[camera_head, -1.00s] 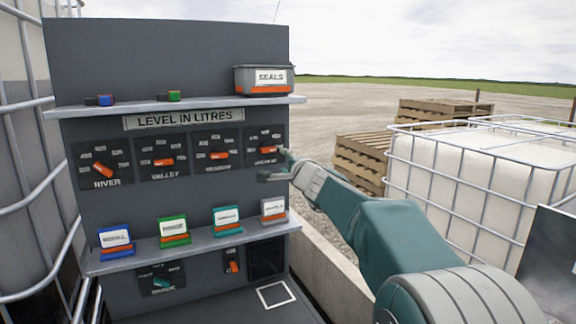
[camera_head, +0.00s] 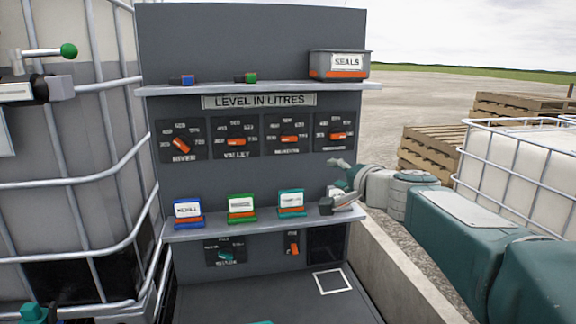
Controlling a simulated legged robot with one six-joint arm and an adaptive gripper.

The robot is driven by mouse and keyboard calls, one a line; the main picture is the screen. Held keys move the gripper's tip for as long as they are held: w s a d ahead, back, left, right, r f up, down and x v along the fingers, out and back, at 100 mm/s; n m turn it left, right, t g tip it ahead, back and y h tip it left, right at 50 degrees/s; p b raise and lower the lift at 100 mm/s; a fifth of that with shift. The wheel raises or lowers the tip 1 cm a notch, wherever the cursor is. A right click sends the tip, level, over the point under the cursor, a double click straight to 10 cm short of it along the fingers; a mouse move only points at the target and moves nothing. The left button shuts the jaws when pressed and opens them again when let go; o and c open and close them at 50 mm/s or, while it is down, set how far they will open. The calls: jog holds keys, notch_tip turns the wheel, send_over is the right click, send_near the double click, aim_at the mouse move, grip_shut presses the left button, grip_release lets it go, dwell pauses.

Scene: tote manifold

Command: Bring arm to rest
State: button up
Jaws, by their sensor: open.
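My gripper (camera_head: 333,184) is open and empty. It is in front of the panel's right side, below the fourth dial and just above the right end of the lower shelf (camera_head: 262,226). Its arm comes in from the right. It partly hides the grey tag at that shelf end, and I cannot tell whether they touch. The dark panel (camera_head: 250,40) carries a row of dials with orange knobs: River (camera_head: 182,145), Valley (camera_head: 236,142), a third (camera_head: 289,139) and a fourth (camera_head: 338,136). The last two labels are too small to read.
Blue (camera_head: 187,213), green (camera_head: 241,208) and teal (camera_head: 291,204) tags stand on the lower shelf. A seals bin (camera_head: 340,65) sits on the upper shelf (camera_head: 250,88). Caged tanks stand left (camera_head: 60,150) and right (camera_head: 505,165). A low concrete wall (camera_head: 400,270) runs below my arm.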

jog(key=s+d+f+n+g+h, duration=0.1)
jog(key=s+f+n+g+h, duration=0.1)
jog(key=s+f, duration=0.4)
jog(key=s+d+f+n+g+h, duration=0.1)
jog(key=s+f+n+g, duration=0.3)
jog(key=s, duration=1.1)
jog(key=s+d+f+n+g+h, duration=0.2)
jog(key=s+f+n+g+h, duration=0.1)
jog(key=s+f, duration=0.7)
jog(key=shift+s+n+h, duration=0.3)
jog(key=shift+s, duration=0.05)
